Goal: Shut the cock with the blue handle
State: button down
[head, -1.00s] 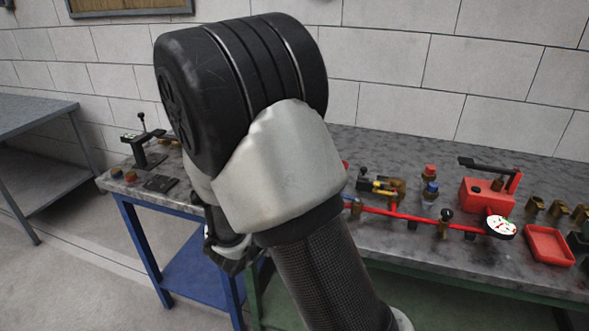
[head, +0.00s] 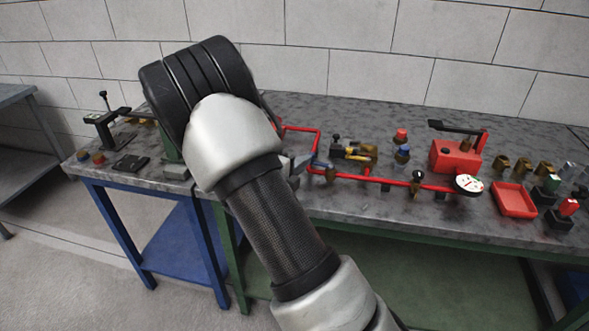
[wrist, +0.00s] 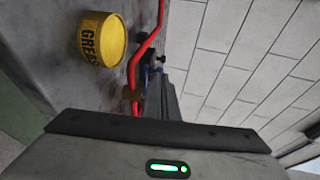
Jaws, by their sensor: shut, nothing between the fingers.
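The cock with the blue handle (head: 322,166) sits on the red pipe (head: 398,183) along the bench, just right of my gripper. My gripper (head: 302,164) is shut and empty, close to the left of the blue handle. Its fingers also show in the wrist view (wrist: 168,90). I cannot tell whether they touch the handle.
A yellow grease tin (wrist: 102,40) stands near the pipe in the wrist view. Right along the bench are a black-knobbed cock (head: 417,175), a gauge (head: 469,184), a red pump box (head: 455,155) and a red tray (head: 514,200). A tiled wall stands behind the bench.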

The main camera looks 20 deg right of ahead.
jog(key=shift+w+d+f, duration=0.15)
jog(key=shift+w+d, duration=0.25)
jog(key=shift+d, duration=0.05)
